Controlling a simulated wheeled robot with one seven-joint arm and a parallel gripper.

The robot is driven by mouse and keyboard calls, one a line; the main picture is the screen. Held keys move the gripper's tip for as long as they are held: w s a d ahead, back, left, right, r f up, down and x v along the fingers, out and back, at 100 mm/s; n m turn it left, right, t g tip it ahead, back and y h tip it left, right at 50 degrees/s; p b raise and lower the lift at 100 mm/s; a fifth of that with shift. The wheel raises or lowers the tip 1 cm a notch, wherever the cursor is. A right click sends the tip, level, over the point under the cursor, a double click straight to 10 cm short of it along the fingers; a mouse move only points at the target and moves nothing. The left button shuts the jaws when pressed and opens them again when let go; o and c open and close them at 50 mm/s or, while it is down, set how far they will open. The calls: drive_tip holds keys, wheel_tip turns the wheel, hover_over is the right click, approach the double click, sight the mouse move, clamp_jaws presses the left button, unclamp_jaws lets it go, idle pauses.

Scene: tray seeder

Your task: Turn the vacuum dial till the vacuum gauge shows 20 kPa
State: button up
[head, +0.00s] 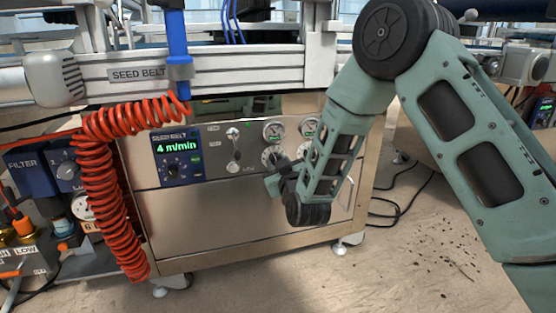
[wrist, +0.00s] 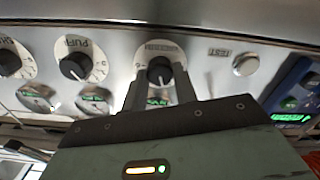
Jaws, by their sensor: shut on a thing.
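A dial with a black knob on a white round scale (wrist: 160,70) sits between my gripper's fingers (wrist: 160,88) in the wrist view. I take it for the vacuum dial, but its label is too blurred to read. My gripper is shut on the knob. In the head view my gripper (head: 273,181) reaches the front panel, and the dial (head: 271,154) shows just above it. A round gauge with a green readout (head: 273,130) sits above that dial; its figure is too small to read. In the wrist view the fingers partly cover the gauge beside the held dial.
A PUFF dial (wrist: 75,66) and another dial (wrist: 10,62) stand left of the held one in the wrist view. A TEST button (wrist: 245,65) is to its right. The seed belt display (head: 176,145) reads 4 m/min. A red coiled hose (head: 112,190) hangs at left.

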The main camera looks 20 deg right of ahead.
drive_tip(key=o, duration=1)
drive_tip(key=shift+c, duration=0.2)
drive_tip(key=s+p, duration=0.8)
drive_tip(key=s, duration=0.9)
drive_tip(key=shift+s, duration=0.25)
